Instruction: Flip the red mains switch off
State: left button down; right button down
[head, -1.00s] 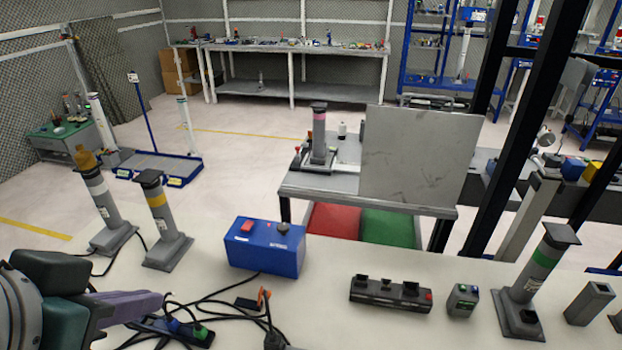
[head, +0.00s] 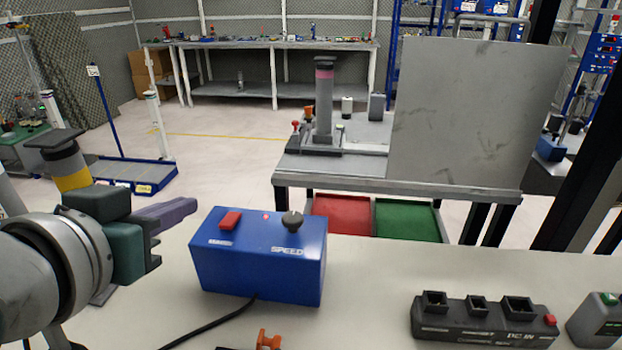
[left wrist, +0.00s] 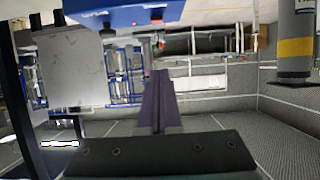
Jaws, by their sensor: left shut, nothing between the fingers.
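The blue speed box (head: 258,265) stands on the pale bench in the head view. The red mains switch (head: 230,220) is on its top at the left. A small red light (head: 266,216) and a dark knob (head: 292,221) are to its right. My left gripper (head: 178,213) is shut and empty, its purple fingers just left of the box at about switch height, apart from the switch. In the left wrist view the closed fingers (left wrist: 159,100) point up towards the upside-down blue box (left wrist: 125,14); the red switch (left wrist: 161,44) is small there. My right gripper is out of view.
A grey post with a yellow band (head: 70,168) stands behind my left arm. A black socket block (head: 480,322) is at the front right. A black cable (head: 215,322) and an orange item (head: 268,341) lie in front of the box. A grey panel (head: 460,115) stands behind.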

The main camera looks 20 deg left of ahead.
pick_arm(q)
jog(key=shift+s+d, duration=0.1)
jog(key=b, duration=0.2)
send_over(224, 238)
jog(key=f, duration=0.4)
jog(key=shift+w, duration=0.4)
jog(key=f, duration=0.2)
jog(key=shift+s+f, duration=0.3)
jog(key=shift+f, duration=0.1)
jog(key=shift+s+f+b, duration=0.1)
jog(key=shift+f+b, duration=0.2)
jog(key=shift+f, duration=0.25)
